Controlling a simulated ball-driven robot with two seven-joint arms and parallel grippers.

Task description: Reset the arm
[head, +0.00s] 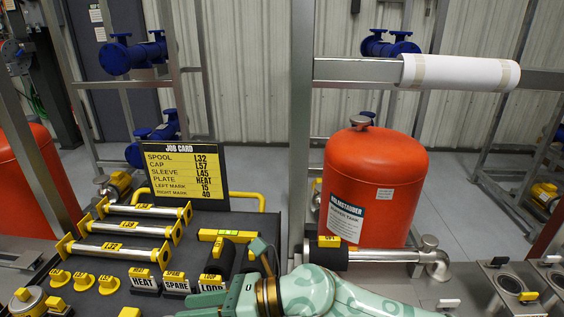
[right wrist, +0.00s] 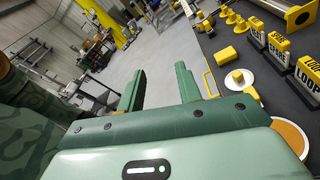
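My right arm comes in from the lower right of the head view, pale green with a patterned sleeve. Its gripper (head: 222,280) is over the front of the dark work mat, beside the label blocks. In the right wrist view the two green fingers of the right gripper (right wrist: 161,72) stand apart with nothing between them; grey floor shows through the gap. My left gripper is not in view.
A dark mat (head: 245,226) holds yellow-ended spools (head: 135,227), yellow caps (head: 83,281), label blocks (head: 144,280) and a job card (head: 183,175). An orange tank (head: 375,185) stands behind a metal post (head: 300,120). A white roll (head: 460,73) sits on a rail.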

